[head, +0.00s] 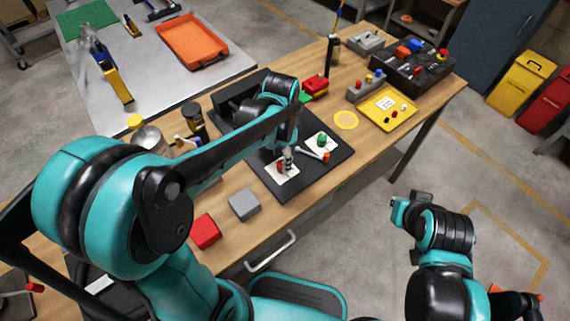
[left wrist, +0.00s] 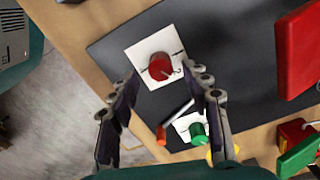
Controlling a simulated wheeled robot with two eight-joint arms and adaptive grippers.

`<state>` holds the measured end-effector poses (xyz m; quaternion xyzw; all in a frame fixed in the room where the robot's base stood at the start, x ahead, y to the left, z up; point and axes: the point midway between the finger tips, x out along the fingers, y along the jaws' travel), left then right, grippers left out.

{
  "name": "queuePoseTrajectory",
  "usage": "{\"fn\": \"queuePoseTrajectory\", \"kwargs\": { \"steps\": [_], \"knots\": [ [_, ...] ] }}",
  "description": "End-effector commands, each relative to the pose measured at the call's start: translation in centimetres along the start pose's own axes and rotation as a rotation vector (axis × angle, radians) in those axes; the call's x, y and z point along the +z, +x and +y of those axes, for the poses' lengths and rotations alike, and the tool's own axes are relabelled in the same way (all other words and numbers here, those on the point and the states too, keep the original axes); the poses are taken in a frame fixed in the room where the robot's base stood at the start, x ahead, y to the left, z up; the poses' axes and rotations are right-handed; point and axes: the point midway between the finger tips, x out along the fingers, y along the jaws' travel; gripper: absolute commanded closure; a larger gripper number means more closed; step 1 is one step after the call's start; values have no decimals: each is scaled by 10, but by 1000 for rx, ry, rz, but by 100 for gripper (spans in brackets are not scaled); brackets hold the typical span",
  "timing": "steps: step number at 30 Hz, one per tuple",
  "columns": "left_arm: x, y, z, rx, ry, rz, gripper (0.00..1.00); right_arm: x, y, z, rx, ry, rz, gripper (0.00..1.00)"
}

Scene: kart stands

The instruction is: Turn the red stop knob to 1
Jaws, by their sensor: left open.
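The red knob (left wrist: 160,67) sits on a white square plate (left wrist: 136,52) on a black panel (left wrist: 107,45). Dark marks show beside the knob in the left wrist view; one looks like a 2. My left gripper (head: 287,157) is open, pointing down over the red knob, which is partly hidden in the head view (head: 281,169). In the left wrist view its two fingers stand apart, and the knob appears beyond and between their tips. I cannot tell whether they touch it. My right arm shows at lower right, but I see no fingers on it.
A green knob (head: 321,140) on its own white plate and a lever with a red end (head: 326,157) are close beside the red knob. A grey block (head: 244,205) and a red block (head: 205,231) lie on the wooden bench. A yellow tray (head: 388,110) stands farther right.

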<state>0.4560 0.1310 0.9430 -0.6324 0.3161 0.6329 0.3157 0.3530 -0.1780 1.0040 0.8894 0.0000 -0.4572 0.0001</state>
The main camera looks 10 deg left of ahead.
Motion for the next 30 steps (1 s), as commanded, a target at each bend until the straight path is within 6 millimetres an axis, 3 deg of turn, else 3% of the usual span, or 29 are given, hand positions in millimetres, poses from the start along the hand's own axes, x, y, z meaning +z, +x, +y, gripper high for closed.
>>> {"fn": "queuePoseTrajectory", "kwargs": {
  "steps": [1, 6, 17, 23, 30],
  "knots": [
    [0, 12, 0, 0, 0, 0, 52, 4, 6, 0, 0, 0, 0, 100],
    [0, 32, 0, -1, -1, 1, 52, 9, 12, 0, 0, 0, 0, 100],
    [0, 37, 0, -1, -2, 1, 52, 9, 13, 0, 0, 0, 0, 100],
    [0, 37, 0, -1, -2, 1, 100, 9, 13, 0, 0, 0, 0, 100],
    [0, 36, 0, -1, -9, 1, 100, 9, 13, 0, 0, 0, 0, 100]
  ]
}}
